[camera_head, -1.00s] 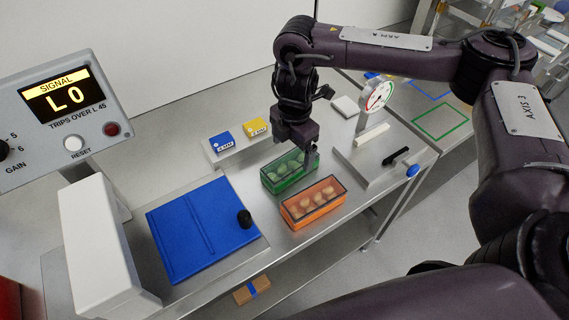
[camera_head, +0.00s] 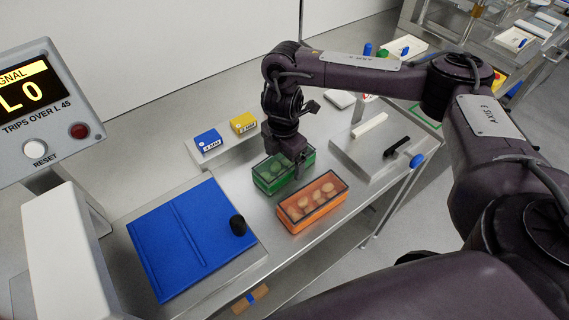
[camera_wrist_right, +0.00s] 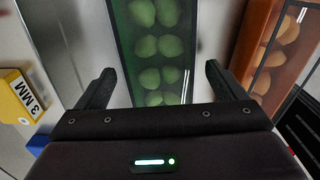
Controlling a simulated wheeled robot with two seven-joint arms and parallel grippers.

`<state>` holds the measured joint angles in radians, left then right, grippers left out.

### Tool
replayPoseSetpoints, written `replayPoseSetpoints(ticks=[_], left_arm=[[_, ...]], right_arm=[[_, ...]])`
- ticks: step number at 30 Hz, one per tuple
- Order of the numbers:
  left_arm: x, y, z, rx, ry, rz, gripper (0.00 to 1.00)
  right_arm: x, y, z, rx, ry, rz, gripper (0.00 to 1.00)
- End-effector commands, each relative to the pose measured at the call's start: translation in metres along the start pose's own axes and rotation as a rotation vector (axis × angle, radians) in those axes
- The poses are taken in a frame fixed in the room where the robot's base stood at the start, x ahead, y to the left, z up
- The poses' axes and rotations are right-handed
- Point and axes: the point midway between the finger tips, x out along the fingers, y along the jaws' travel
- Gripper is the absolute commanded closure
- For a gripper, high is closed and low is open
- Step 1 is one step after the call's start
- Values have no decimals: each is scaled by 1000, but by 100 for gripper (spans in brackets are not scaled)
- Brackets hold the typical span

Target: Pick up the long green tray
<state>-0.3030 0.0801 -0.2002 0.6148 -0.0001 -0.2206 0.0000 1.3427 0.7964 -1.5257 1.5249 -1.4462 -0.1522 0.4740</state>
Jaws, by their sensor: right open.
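The long green tray (camera_head: 270,184) stands on the steel bench behind the orange tray. In the right wrist view the green tray (camera_wrist_right: 188,88) lies lengthwise between the two fingers of my right gripper (camera_wrist_right: 157,85). The fingers are open, one on each side, with a gap to the tray; I cannot tell how far down they reach. My left gripper is not in view.
A blue board (camera_head: 165,250) with a black knob (camera_head: 238,225) lies left. Blue (camera_head: 208,142) and yellow (camera_head: 243,123) blocks stand behind. A steel plate with a black handle (camera_head: 397,146) is right.

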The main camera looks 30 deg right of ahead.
Motion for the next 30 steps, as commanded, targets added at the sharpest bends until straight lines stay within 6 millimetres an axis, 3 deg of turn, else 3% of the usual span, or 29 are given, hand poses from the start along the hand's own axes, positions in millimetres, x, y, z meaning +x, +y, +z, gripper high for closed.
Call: replayPoseSetpoints(ticks=[8,20,30], left_arm=[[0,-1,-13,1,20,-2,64],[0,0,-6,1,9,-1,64],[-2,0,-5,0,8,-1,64]], right_arm=[[2,1,0,0,0,2,12],[2,0,0,0,0,2,64],[-4,1,0,-1,0,4,64]])
